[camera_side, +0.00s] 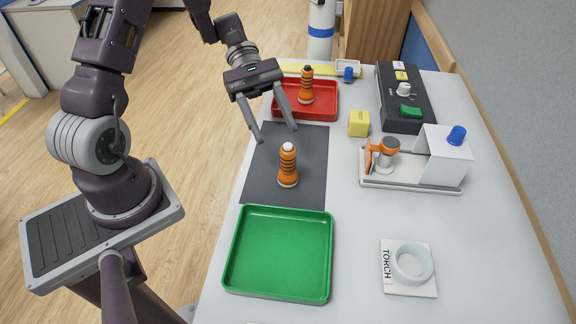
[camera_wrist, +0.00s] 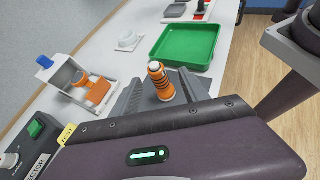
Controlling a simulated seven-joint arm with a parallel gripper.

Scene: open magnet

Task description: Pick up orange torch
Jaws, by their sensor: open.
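An orange torch (camera_side: 288,166) with dark bands and a white top stands upright on the dark grey mat (camera_side: 260,188) in the side view. It also shows in the wrist view (camera_wrist: 161,82), beyond the gap between my fingers. A second orange object with dark bands (camera_side: 307,86) and a dark top stands in the red tray (camera_side: 328,112). My gripper (camera_side: 277,134) is open and empty, with its fingers pointing down over the far part of the mat. It is on the far side of the torch and apart from it.
A green tray (camera_side: 232,282) lies empty at the near side. A white ring on a card marked TORCH (camera_side: 388,287) lies to its right. A white fixture (camera_side: 445,160) with an orange part, a yellow block (camera_side: 359,124) and a dark control box (camera_side: 394,118) stand to the right.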

